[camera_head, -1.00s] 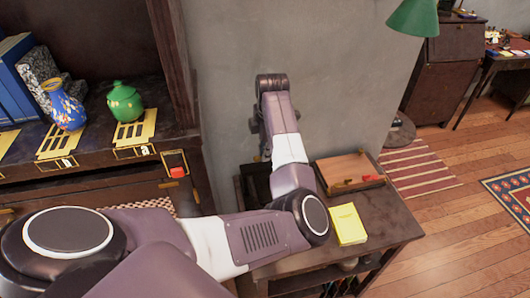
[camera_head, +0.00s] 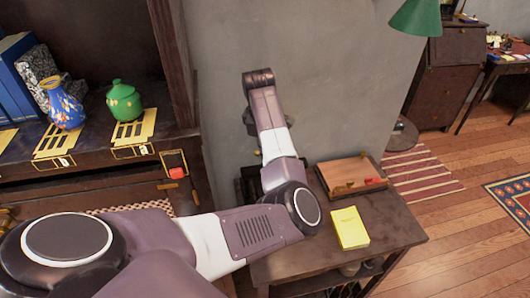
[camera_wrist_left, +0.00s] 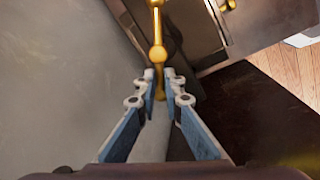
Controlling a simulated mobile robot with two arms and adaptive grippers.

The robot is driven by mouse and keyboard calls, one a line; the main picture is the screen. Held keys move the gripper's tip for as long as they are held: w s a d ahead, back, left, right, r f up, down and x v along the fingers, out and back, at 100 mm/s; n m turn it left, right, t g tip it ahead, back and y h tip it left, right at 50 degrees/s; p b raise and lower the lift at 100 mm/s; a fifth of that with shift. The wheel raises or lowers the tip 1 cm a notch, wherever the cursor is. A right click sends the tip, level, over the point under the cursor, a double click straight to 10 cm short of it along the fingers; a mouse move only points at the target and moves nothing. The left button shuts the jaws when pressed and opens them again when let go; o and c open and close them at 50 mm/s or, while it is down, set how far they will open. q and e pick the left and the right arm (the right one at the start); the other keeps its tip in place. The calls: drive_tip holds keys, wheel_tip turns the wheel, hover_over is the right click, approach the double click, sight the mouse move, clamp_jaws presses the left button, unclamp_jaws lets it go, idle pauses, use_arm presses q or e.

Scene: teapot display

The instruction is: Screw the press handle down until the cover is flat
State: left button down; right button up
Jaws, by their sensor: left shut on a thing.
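In the left wrist view, a brass press handle (camera_wrist_left: 158,55), a thin bar with a round ball on it, runs from the top edge down between my fingers. My left gripper (camera_wrist_left: 158,80) is shut on its lower end. A grey and dark metal body (camera_wrist_left: 185,30), perhaps part of the press, lies beyond the handle. In the head view my left arm reaches over the small table, and its forearm and wrist hide the gripper and handle. A dark shape (camera_head: 250,185) shows only partly behind the arm. The cover's tilt cannot be made out. My right gripper is not in view.
The small dark table (camera_head: 385,225) carries a yellow pad (camera_head: 349,228) and a wooden tray (camera_head: 352,173). A grey wall (camera_head: 320,80) stands close behind the arm. A shelf at left holds a green jar (camera_head: 124,102) and a blue vase (camera_head: 64,106).

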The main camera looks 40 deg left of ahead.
use_arm(q)
drive_tip(key=shift+w+a+r+m, duration=0.1)
drive_tip(key=shift+m, duration=0.2)
drive_tip(key=c, duration=2.1)
unclamp_jaws()
drive_tip(key=r, duration=0.4)
drive_tip(key=s+r, duration=0.1)
drive_tip(key=r, duration=0.2)
drive_tip(key=s+r, duration=0.1)
drive_tip(key=r, duration=0.3)
drive_tip(key=shift+s+d+r, duration=0.15)
drive_tip(key=shift+d+r, duration=0.2)
drive_tip(key=shift+d, duration=0.05)
drive_tip(key=shift+f, duration=0.1)
